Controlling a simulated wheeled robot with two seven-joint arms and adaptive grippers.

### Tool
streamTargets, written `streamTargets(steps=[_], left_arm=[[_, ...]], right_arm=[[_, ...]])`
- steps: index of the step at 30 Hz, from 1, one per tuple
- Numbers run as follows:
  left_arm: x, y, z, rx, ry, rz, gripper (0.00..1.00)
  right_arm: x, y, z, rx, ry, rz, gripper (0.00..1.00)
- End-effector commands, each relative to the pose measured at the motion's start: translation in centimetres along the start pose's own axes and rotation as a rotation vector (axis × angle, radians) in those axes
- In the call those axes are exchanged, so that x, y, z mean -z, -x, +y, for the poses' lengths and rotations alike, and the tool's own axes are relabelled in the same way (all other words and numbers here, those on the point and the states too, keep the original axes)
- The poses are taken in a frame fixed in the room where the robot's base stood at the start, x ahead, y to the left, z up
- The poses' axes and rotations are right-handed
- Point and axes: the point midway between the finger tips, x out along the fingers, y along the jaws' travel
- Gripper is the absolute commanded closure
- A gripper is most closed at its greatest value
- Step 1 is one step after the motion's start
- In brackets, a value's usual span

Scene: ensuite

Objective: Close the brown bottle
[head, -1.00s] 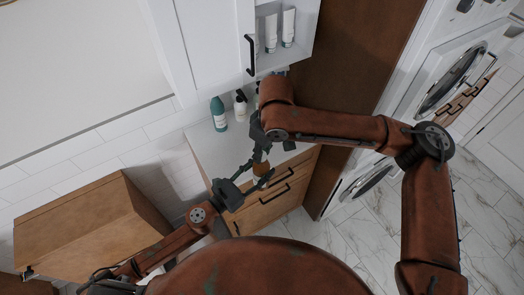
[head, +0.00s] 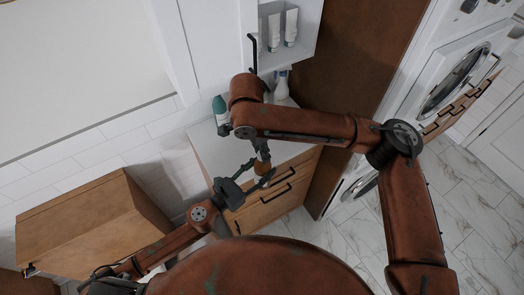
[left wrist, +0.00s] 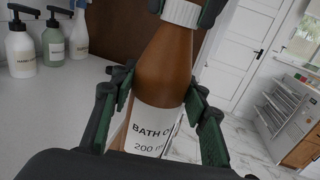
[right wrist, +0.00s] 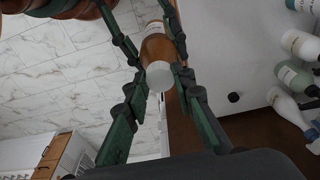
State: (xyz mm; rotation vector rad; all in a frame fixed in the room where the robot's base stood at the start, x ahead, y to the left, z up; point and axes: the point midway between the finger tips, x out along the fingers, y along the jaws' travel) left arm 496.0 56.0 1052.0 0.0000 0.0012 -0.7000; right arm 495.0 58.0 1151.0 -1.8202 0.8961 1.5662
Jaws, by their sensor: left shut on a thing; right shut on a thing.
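The brown bottle (left wrist: 165,68) has a white label and stands roughly upright between the fingers of my left gripper (left wrist: 163,98), which is shut on its body. A white cap (left wrist: 181,13) sits at the bottle's top. The fingers of my right gripper (right wrist: 158,80) are shut on the cap, which also shows in the right wrist view (right wrist: 160,76). I cannot tell how far the cap is screwed down. In the head view the bottle (head: 260,169) is small and partly hidden by my grippers.
Several pump bottles, one of them green (left wrist: 62,40), stand on the white counter (left wrist: 50,105). A teal bottle (head: 220,107) and a white spray bottle (head: 282,83) show in the head view. A wooden drawer front (head: 270,205) is just below. White tubes (head: 291,27) stand on a shelf.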

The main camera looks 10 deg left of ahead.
Motion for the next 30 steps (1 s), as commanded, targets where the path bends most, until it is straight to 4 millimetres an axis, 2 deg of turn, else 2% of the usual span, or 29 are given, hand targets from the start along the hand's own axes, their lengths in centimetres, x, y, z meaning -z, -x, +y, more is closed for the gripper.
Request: streamTargets(steps=[3, 6, 15, 16, 23, 30], left_arm=[[-0.12, -0.04, -0.13, 0.003, -0.001, -0.002, 1.0], [-0.12, -0.04, -0.15, 0.004, -0.001, -0.002, 1.0], [-0.12, -0.05, -0.22, 0.005, -0.002, -0.002, 1.0], [-0.12, -0.05, -0.22, 0.005, -0.002, -0.002, 1.0], [-0.15, -0.04, -0.16, 0.004, -0.001, -0.003, 1.0], [-0.16, -0.03, -0.1, 0.002, -0.001, -0.003, 1.0]], right_arm=[[-0.24, 0.08, -0.15, -0.019, -0.143, -0.006, 0.84], [-0.25, 0.09, -0.15, -0.028, -0.205, -0.005, 0.84], [-0.25, 0.1, -0.16, -0.029, -0.219, -0.006, 0.84], [-0.26, 0.1, -0.16, -0.029, -0.218, -0.006, 0.75], [-0.15, 0.07, -0.14, -0.03, -0.219, -0.004, 0.6], [-0.08, 0.05, -0.12, -0.031, -0.219, -0.002, 0.59]])
